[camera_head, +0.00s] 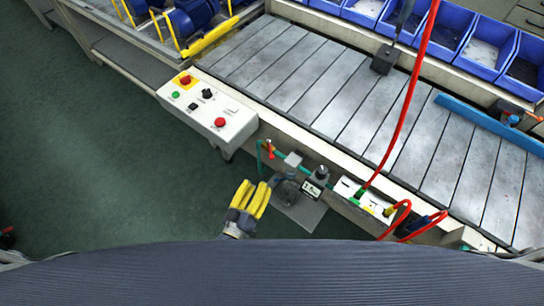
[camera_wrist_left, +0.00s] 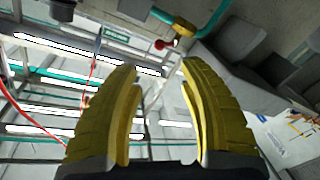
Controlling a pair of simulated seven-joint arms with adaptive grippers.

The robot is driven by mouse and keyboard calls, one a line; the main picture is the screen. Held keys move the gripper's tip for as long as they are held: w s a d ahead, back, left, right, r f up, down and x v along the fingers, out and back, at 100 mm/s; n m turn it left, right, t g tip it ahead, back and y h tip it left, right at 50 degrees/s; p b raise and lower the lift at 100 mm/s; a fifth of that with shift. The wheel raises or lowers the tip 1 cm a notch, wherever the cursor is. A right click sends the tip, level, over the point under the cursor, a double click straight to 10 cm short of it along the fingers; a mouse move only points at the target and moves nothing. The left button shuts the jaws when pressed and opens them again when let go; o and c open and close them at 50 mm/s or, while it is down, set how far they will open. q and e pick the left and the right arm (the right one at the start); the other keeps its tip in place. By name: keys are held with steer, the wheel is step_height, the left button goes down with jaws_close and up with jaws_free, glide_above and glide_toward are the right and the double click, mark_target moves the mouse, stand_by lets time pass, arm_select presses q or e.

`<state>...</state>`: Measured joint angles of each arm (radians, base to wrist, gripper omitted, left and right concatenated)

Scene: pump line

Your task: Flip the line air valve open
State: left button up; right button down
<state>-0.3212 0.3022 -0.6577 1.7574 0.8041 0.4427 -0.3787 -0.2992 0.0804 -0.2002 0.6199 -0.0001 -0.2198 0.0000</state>
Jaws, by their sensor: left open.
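The line air valve shows as a small red lever (camera_head: 269,149) on a teal air pipe (camera_head: 260,158) at the front edge of the conveyor. In the left wrist view the red lever (camera_wrist_left: 166,44) sits by a brass-coloured valve body (camera_wrist_left: 183,27) on the teal pipe, just beyond the fingertips. My left gripper (camera_head: 256,184) has yellow fingers, is open and empty, and is below the lever in the head view, apart from it. The fingers (camera_wrist_left: 160,68) are spread in the left wrist view with nothing between them. My right gripper is not in view.
A pressure gauge unit (camera_head: 312,188) stands right of the valve. A white button box (camera_head: 208,107) is up and left of it. Red hoses (camera_head: 408,95) run to a white manifold (camera_head: 364,197) on the right. The slatted conveyor (camera_head: 330,90) lies behind. Green floor is clear on the left.

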mark_target(272, 157)
arm_select(q)
steer(key=x, duration=1.2)
steer(key=shift+w+d, duration=0.1)
steer(key=shift+w, duration=0.2)
steer(key=shift+c, duration=0.3)
jaws_close()
